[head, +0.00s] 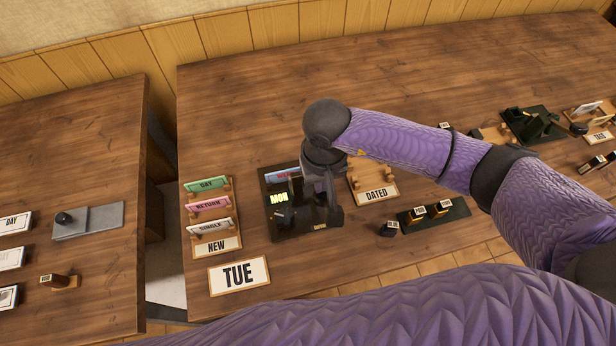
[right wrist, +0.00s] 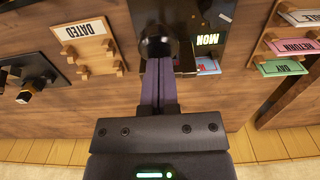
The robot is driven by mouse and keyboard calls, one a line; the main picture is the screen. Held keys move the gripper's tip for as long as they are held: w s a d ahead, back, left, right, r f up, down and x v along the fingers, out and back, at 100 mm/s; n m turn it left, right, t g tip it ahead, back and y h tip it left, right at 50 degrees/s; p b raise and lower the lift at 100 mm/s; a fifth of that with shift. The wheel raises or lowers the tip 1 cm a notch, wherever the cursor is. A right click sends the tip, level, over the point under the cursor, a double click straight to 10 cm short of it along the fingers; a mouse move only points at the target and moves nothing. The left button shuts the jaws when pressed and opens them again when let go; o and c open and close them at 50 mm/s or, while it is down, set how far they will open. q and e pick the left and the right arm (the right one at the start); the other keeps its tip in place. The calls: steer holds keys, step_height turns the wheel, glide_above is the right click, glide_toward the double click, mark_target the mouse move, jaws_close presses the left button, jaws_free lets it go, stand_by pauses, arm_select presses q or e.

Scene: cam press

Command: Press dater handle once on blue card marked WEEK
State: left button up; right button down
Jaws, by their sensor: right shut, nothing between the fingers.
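The dater stands on a black base (head: 275,231) and has a small lit display reading MON (head: 279,198). A blue card with some red (head: 280,175) lies at the dater's far side, largely covered; its word cannot be read. It also shows in the right wrist view (right wrist: 207,66). My right gripper (head: 322,200) is over the dater, pointing down. In the right wrist view its fingers (right wrist: 158,78) are shut and empty, with their tips at the round black handle knob (right wrist: 157,42); whether they touch cannot be told. My left gripper is not in view.
Left of the dater is the NEW rack (head: 217,245) with green DAY, pink RETURN and white SINGLE cards. A TUE sign (head: 239,275) lies in front. The DATED rack (head: 376,194) is to the right, near a black tray (head: 458,210) with stamps. A gap separates the left table.

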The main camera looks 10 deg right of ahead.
steer(key=shift+r+p, duration=0.45)
steer(key=shift+r, duration=0.35)
steer(key=shift+r+p, duration=0.6)
steer(key=shift+r, duration=0.3)
step_height(320, 180, up, 5)
steer(key=p, duration=0.3)
steer(key=shift+f, duration=0.1)
